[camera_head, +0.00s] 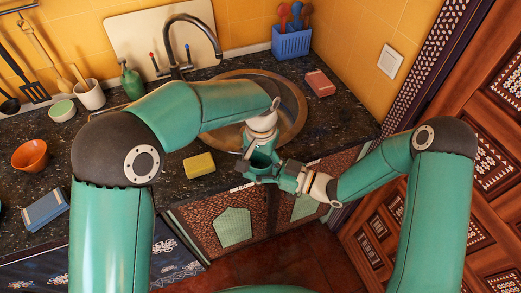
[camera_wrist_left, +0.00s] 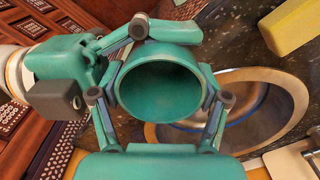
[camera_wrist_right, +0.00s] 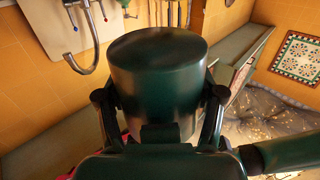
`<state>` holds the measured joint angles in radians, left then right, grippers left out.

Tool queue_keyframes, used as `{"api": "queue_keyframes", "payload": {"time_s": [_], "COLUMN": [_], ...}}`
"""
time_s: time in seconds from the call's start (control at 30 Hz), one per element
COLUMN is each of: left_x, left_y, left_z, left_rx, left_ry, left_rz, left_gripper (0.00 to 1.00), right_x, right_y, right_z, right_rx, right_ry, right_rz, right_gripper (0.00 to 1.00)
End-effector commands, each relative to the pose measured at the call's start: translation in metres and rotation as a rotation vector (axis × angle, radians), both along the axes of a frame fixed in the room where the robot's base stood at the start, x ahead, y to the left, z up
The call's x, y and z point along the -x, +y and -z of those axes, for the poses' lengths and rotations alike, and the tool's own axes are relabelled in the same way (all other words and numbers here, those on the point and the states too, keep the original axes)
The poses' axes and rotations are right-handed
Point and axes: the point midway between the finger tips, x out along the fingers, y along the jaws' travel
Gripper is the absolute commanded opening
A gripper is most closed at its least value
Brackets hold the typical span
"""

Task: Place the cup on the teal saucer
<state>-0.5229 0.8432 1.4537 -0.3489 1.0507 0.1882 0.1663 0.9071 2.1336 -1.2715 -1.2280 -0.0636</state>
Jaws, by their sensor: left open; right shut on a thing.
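The cup (camera_head: 263,159) is teal-green and is held in the air in front of the counter, near the sink. My right gripper (camera_head: 278,172) is shut on it. In the right wrist view the cup (camera_wrist_right: 157,75) fills the space between the fingers. My left gripper (camera_head: 254,153) is open, with its fingers on either side of the same cup. In the left wrist view I look into the empty mouth of the cup (camera_wrist_left: 158,90); whether the left fingers touch it I cannot tell. A teal sliver (camera_head: 1,212) shows at the left edge; I cannot tell whether it is the saucer.
A yellow sponge (camera_head: 199,165) lies on the counter left of the grippers. The round sink (camera_head: 292,100) is behind them, partly hidden by my left arm. An orange bowl (camera_head: 30,156) and a blue box-like thing (camera_head: 46,208) stand at the left.

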Motion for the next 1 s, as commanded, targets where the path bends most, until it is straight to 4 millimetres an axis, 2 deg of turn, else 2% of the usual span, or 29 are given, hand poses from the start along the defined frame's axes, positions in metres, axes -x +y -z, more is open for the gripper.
{"api": "queue_keyframes", "payload": {"time_s": [0.13, 0.47, 0.73, 0.77, 0.8, 0.93, 1.0], "left_x": [0.0007, 0.0004, 0.0007, 0.0005, 0.0005, 0.0004, 0.0004], "left_y": [0.0, 0.0, -0.0003, -0.0004, -0.0005, -0.0003, -0.0003], "left_z": [0.0109, 0.0132, 0.013, 0.0125, 0.0125, 0.0125, 0.0125], "left_rx": [0.0, 0.001, 0.001, 0.002, 0.002, 0.001, 0.001], "left_ry": [0.002, 0.001, 0.001, 0.0, 0.0, 0.0, 0.0], "left_rz": [0.0, 0.0, 0.0, 0.0, 0.0, 0.0, 0.0], "left_gripper": [0.75, 0.74, 0.29, 0.26, 0.19, 0.19, 0.19], "right_x": [-0.0001, -0.0001, -0.0001, -0.0001, -0.0001, -0.0001, -0.0001], "right_y": [0.0, 0.0, 0.0003, 0.0003, 0.0003, 0.0003, 0.0003], "right_z": [-0.0005, -0.0005, -0.0006, -0.0007, -0.0007, -0.0005, -0.0004], "right_rx": [0.0, 0.0, -0.001, -0.001, -0.001, 0.0, 0.0], "right_ry": [-0.001, -0.001, -0.002, -0.002, -0.002, -0.001, -0.001], "right_rz": [0.0, 0.0, 0.0, -0.001, -0.001, 0.0, 0.0], "right_gripper": [0.25, 0.25, 0.25, 0.69, 0.76, 0.97, 0.97]}}
